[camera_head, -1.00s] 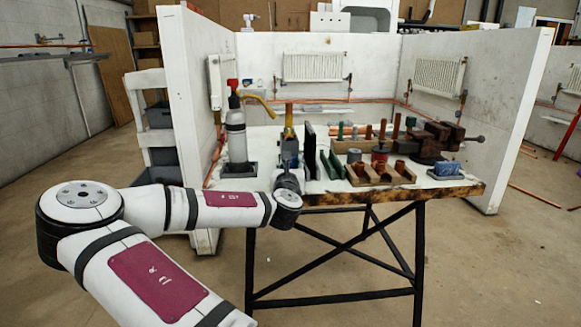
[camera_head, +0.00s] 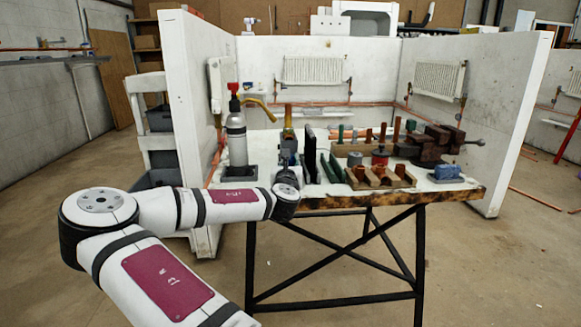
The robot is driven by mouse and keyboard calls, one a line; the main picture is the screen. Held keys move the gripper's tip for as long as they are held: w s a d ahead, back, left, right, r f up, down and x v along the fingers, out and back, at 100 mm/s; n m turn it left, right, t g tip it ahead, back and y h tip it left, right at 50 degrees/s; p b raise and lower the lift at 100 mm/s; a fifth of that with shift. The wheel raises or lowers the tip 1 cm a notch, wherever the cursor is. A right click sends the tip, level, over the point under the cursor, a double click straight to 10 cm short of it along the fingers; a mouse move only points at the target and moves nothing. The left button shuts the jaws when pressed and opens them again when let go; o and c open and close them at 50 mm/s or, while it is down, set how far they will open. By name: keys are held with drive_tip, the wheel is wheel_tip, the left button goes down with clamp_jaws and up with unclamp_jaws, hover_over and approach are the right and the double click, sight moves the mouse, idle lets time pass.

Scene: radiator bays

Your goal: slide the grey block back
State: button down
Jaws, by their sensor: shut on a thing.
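My gripper (camera_head: 289,157) is at the front left of the workbench, mostly hidden behind my own wrist. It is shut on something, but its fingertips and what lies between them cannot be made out. I cannot clearly pick out the grey block; it may be hidden behind my wrist and gripper. A dark upright plate (camera_head: 309,152) stands just right of my gripper. A grey bottle with a red top (camera_head: 236,138) stands in a dark grey tray (camera_head: 250,172) to the left.
Right of the plate are green upright pieces (camera_head: 331,168), a wooden holder with copper fittings (camera_head: 381,181), a grey cylinder (camera_head: 355,158) and a dark vise (camera_head: 431,143). A blue item (camera_head: 447,171) sits at the right. White walls enclose the workbench (camera_head: 400,200) behind and at the sides.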

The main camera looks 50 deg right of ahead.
drive_tip(key=shift+w+d, duration=0.2)
drive_tip(key=c, duration=1.6)
unclamp_jaws()
drive_tip(key=v, duration=1.2)
drive_tip(key=shift+a, duration=0.1)
drive_tip(key=shift+c, duration=0.6)
